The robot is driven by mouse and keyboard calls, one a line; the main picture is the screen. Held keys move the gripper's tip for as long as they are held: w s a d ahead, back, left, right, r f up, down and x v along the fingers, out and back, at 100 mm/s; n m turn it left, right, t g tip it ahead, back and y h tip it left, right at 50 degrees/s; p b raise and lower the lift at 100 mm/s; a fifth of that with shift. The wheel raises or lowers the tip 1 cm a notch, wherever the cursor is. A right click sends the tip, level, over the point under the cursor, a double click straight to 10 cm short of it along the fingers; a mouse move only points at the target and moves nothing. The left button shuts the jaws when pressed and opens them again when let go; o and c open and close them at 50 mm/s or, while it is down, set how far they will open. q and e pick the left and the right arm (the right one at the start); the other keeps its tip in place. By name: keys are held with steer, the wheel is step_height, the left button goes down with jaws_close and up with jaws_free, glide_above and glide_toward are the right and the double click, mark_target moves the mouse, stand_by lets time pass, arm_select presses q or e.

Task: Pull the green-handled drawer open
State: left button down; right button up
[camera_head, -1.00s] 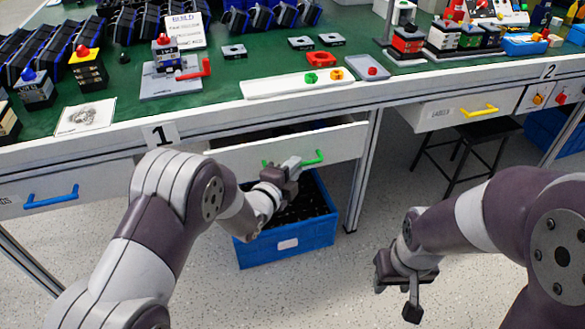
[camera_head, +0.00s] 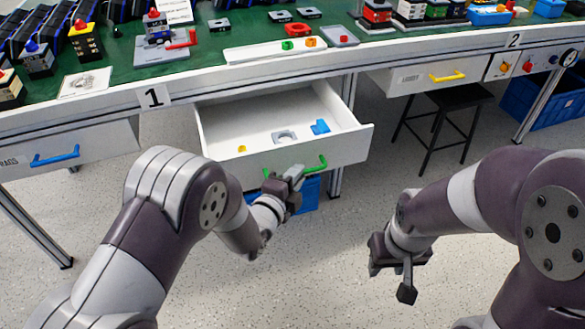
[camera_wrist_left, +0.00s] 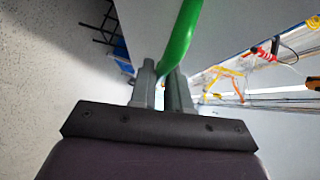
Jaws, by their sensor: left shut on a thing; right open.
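The white drawer (camera_head: 345,148) with the green handle (camera_head: 318,163) stands well out from the bench in the head view. Inside it lie a grey plate, a blue piece and small yellow pieces. My left gripper (camera_head: 292,177) is shut on the green handle at the drawer's front. In the left wrist view the green handle (camera_wrist_left: 182,40) runs up from between the two fingers (camera_wrist_left: 168,88). The middle of the handle is partly hidden by the gripper in the head view. My right gripper (camera_head: 404,278) is open and empty over the floor at the right.
A blue bin (camera_head: 310,192) is mostly hidden below the open drawer. A drawer with a blue handle (camera_head: 55,156) is at the left, and one with a yellow handle (camera_head: 447,76) at the right. A black stool (camera_head: 440,120) stands under the bench. The floor in front is clear.

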arm_select(q)
steer(key=shift+s, duration=0.15)
steer(key=c, duration=1.2)
jaws_free()
steer(key=shift+o, duration=0.2)
steer(key=p+v, duration=0.3)
steer(key=v, duration=0.9)
steer(key=shift+s+p, duration=0.3)
steer(key=shift+a, duration=0.1)
